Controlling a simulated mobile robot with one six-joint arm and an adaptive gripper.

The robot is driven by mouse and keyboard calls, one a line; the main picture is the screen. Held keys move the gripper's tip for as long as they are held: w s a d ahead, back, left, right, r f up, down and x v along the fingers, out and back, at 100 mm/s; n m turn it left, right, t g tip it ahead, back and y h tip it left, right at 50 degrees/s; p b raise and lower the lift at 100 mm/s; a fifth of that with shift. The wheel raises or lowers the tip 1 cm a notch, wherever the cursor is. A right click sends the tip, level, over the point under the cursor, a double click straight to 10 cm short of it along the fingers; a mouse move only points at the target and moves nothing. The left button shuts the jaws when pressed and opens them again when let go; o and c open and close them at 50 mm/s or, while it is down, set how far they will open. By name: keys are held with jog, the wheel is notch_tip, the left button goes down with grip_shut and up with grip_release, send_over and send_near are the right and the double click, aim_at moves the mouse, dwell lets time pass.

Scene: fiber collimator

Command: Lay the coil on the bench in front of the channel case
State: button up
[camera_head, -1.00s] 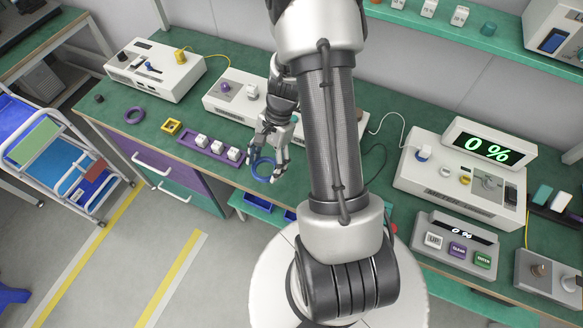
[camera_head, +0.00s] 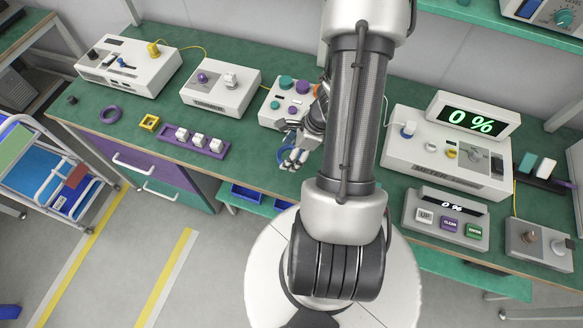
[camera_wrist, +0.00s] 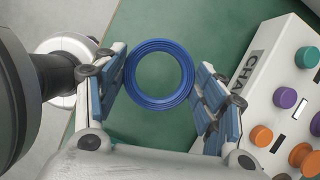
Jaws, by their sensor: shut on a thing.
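The coil (camera_wrist: 160,103) is a blue ring of several turns. My gripper (camera_wrist: 160,84) has its two blue-padded fingers on either side of it and is shut on it. In the head view the coil (camera_head: 280,156) shows as a small blue arc at my gripper (camera_head: 291,158), partly hidden by the fingers. The channel case (camera_head: 274,108) is a white box with coloured knobs, just behind my gripper. It also shows in the wrist view (camera_wrist: 262,78), to the right of the coil, its label partly cut off. I cannot tell the coil's height above the bench.
The green bench (camera_head: 237,152) is clear left of my gripper. A purple tray (camera_head: 178,148) with white blocks, a yellow square (camera_head: 150,123) and a purple ring (camera_head: 110,114) lie further left. A white meter box (camera_head: 430,160) stands right.

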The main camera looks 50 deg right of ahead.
jog(key=shift+f+b, duration=1.45)
jog(key=shift+f, duration=1.9)
jog(key=shift+f, duration=0.15)
jog(key=o, duration=0.9)
jog(key=shift+c, duration=0.2)
jog(key=p+v, duration=0.6)
jog(key=v, duration=0.6)
jog(key=shift+r, duration=0.2)
jog(key=shift+a, duration=0.1)
